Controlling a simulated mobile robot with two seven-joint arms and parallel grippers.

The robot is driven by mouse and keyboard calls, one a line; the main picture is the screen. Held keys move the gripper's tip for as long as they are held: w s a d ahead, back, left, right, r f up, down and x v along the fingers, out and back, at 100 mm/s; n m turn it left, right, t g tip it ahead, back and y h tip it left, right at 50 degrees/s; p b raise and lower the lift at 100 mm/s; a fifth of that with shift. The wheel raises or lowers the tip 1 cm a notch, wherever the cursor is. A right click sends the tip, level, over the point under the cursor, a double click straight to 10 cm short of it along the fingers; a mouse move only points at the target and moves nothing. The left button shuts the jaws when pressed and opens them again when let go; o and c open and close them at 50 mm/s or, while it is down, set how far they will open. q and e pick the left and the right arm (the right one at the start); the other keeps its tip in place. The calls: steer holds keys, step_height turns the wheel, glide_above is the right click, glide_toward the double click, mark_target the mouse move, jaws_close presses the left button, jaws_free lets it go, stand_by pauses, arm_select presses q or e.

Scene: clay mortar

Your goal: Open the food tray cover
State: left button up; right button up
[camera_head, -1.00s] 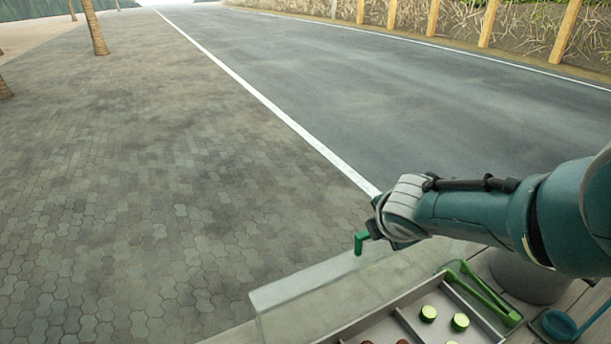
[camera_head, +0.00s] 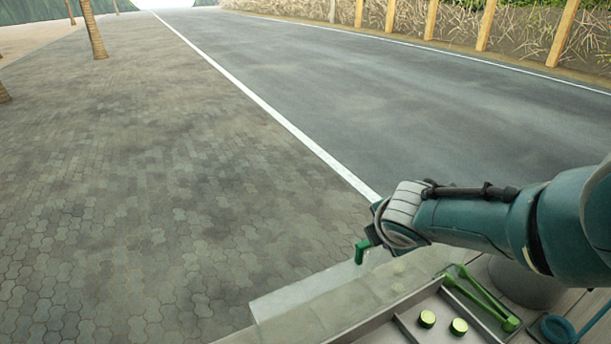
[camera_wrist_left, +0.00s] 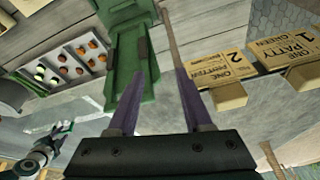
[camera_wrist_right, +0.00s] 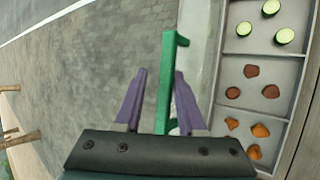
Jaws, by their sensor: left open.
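The food tray (camera_head: 400,317) is grey with compartments, at the bottom of the head view. Its cucumber slices show uncovered. The cover looks like a clear, pale panel (camera_head: 300,292) along the tray's left side, over the pavement edge; its exact tilt is hard to tell. A green handle (camera_head: 361,250) shows at my right gripper (camera_head: 370,238). In the right wrist view the handle (camera_wrist_right: 165,85) stands between the spread purple fingers of my right gripper (camera_wrist_right: 158,80), close to the right finger. My left gripper (camera_wrist_left: 160,75) is open, near a green container (camera_wrist_left: 140,60).
Green tongs (camera_head: 485,297) lie at the tray's right end. A blue item (camera_head: 560,327) lies beyond them. In the left wrist view, cardboard signs (camera_wrist_left: 225,68) stand at the right and the tray (camera_wrist_left: 70,65) at the left. Pavement left of the counter is clear.

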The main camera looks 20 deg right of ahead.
steer(key=p+v, duration=0.9)
steer(key=shift+r+p, duration=0.3)
steer(key=shift+p, duration=0.1)
steer(key=shift+s+a, duration=0.1)
steer(key=s+a+r+m+g+y, duration=0.1)
steer(key=s+a+r+m, duration=0.3)
steer(key=s, duration=0.3)
steer(key=s+a+r+m+g+y, duration=0.1)
steer(key=s+a+r+m+y, duration=0.1)
steer(key=s+r+m, duration=0.5)
steer(key=s+a+r+m+g+y, duration=0.1)
steer(key=s+a+r+m, duration=0.2)
steer(key=s, duration=0.5)
step_height(320, 180, up, 12)
steer(key=m+p, duration=0.1)
steer(key=p, duration=1.1)
steer(key=shift+s+a+y, duration=0.15)
steer(key=shift+s+y, duration=0.15)
steer(key=shift+s, duration=0.2)
